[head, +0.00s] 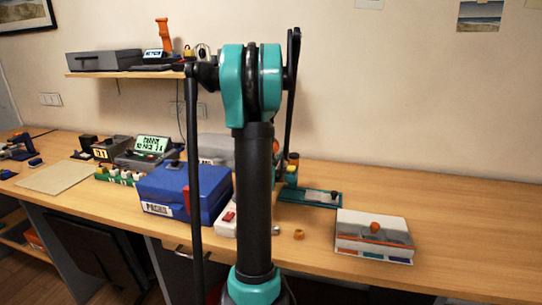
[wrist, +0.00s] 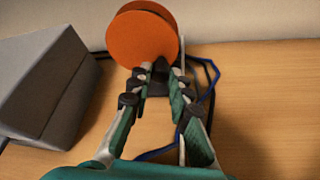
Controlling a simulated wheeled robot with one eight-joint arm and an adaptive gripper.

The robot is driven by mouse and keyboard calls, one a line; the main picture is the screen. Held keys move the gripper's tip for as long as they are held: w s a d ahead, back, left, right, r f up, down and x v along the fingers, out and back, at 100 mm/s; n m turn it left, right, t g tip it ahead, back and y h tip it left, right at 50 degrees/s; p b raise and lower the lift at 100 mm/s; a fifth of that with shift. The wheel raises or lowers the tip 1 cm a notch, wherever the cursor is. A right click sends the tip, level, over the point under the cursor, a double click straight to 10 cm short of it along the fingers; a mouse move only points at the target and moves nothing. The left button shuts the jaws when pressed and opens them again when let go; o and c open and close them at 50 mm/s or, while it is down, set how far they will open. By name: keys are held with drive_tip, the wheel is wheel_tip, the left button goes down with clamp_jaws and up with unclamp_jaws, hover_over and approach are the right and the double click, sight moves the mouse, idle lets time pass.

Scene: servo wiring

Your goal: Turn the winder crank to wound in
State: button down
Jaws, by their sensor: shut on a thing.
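The winder shows in the wrist view as a large orange disc (wrist: 142,40) standing upright on a dark base, near the wall. My gripper (wrist: 160,72) is in front of the disc, its teal and grey fingers reaching towards it. The fingertips are close together, shut on the winder crank at the disc's lower edge. The crank itself is mostly hidden by the fingers, so its angle cannot be told. In the head view my arm covers the gripper and the winder.
A grey sloped box (wrist: 42,85) stands left of the fingers. A blue cable (wrist: 205,72) loops at their right. The bench's right end is clear.

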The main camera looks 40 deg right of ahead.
drive_tip(key=m, duration=0.1)
drive_tip(key=m+t, duration=0.1)
drive_tip(key=f+m+t+y, duration=0.1)
drive_tip(key=m, duration=0.1)
drive_tip(key=shift+w+a+f, duration=0.1)
drive_tip(key=shift+w+a, duration=0.15)
idle(0.4)
drive_tip(key=c, duration=1.4)
unclamp_jaws()
drive_tip(key=shift+a, duration=0.1)
drive_tip(key=v, duration=1.2)
drive_tip(key=shift+s+f, duration=0.1)
drive_tip(key=shift+f, duration=0.2)
